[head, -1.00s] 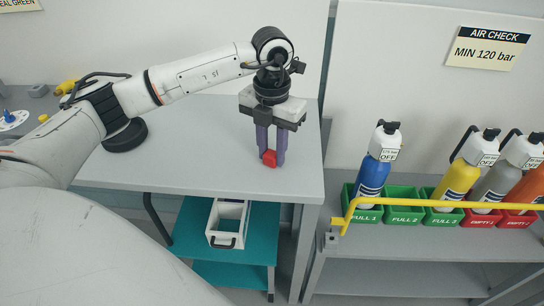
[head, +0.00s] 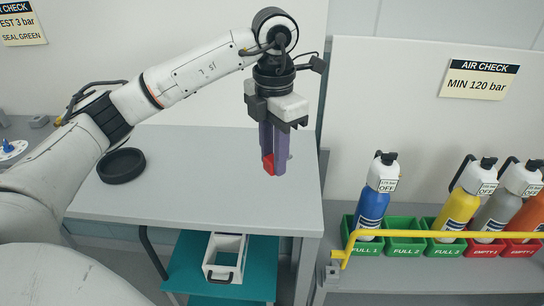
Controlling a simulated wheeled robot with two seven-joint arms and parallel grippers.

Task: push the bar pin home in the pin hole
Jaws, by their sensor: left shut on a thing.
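My left gripper (head: 275,165) hangs fingers down above the right part of the grey table and is shut on a small red piece (head: 268,166), which I take to be the bar pin. Only its red part shows clearly between the purple fingers. The yellow bar (head: 440,234) runs across the front of the bottle rack to the right, apart from the gripper. Its left end bends down to a small bracket (head: 333,272) on the rack's edge. The pin hole cannot be made out. My right gripper is not in view.
Bottles in blue (head: 371,208), yellow (head: 457,208), grey and orange stand in green and red bins behind the bar. The FULL 2 bin (head: 405,240) is empty. A black ring (head: 121,165) lies on the table (head: 200,190). A white tray (head: 224,258) sits on the teal shelf below.

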